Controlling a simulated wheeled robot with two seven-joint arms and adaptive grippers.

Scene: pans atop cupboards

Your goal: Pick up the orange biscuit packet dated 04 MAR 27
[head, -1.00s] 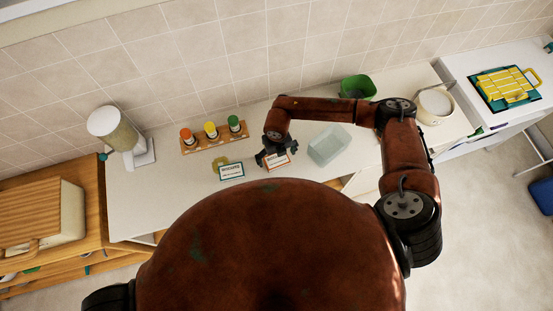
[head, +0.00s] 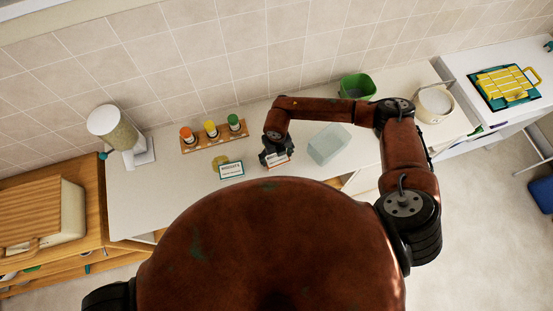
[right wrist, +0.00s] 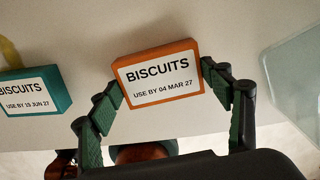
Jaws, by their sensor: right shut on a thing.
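The orange biscuit packet (right wrist: 157,62) is in the right wrist view, with a white label reading "BISCUITS" and "USE BY 04 MAR 27". My right gripper (right wrist: 164,86) has one finger against each side of it and is shut on it. In the head view the gripper (head: 276,156) covers much of the packet (head: 281,162) at the counter's front. I cannot tell whether the packet is clear of the counter. A teal biscuit packet (right wrist: 38,90), marked "USE BY 15 JUN 27", is to the left, apart from the gripper. My left gripper is not in view.
A clear tub (head: 329,144) stands right of the gripper. Behind are a rack of coloured-lid jars (head: 212,136) and a green container (head: 357,87).

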